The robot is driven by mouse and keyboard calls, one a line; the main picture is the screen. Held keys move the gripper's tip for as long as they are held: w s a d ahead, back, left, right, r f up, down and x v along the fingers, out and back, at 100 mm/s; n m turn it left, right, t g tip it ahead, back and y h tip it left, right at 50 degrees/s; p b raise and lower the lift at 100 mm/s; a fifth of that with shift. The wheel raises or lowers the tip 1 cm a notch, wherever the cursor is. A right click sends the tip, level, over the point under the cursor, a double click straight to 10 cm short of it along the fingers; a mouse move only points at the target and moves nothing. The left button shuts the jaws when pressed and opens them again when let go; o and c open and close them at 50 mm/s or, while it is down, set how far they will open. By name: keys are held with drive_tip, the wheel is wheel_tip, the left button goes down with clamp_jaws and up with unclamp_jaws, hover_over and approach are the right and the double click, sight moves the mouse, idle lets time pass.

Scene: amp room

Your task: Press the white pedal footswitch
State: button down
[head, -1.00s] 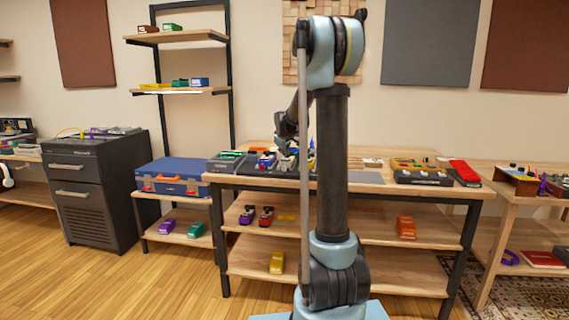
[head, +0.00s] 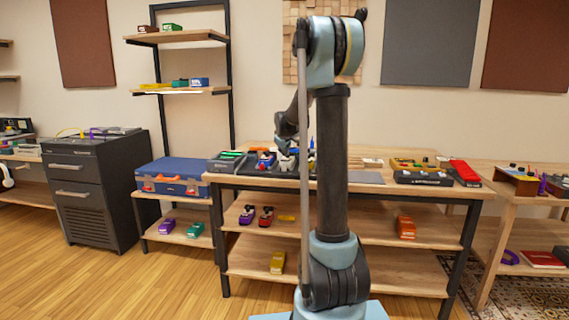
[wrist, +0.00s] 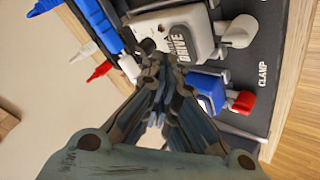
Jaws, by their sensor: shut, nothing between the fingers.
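In the head view the white pedal (head: 286,163) is small, on the middle table below my forearm. My gripper (wrist: 152,68) is shut and empty, its fingertips at the pedal's near edge. I cannot tell whether they touch it. The fingers hide part of the board.
A blue pedal (wrist: 207,91) with a red stub (wrist: 243,101) lies beside the white one, near the "CLAMP" lettering. Blue, white and red plugs stand at the wrist view's upper left. A black case (head: 423,178) is on the table's right (head: 370,177).

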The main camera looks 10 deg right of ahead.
drive_tip(key=shift+f, duration=0.1)
drive_tip(key=shift+f, duration=0.25)
drive_tip(key=shift+f, duration=0.45)
idle(1.1)
drive_tip(key=shift+r, duration=0.9)
drive_tip(key=shift+r, duration=0.1)
drive_tip(key=shift+r, duration=2.4)
drive_tip(key=shift+s, duration=0.1)
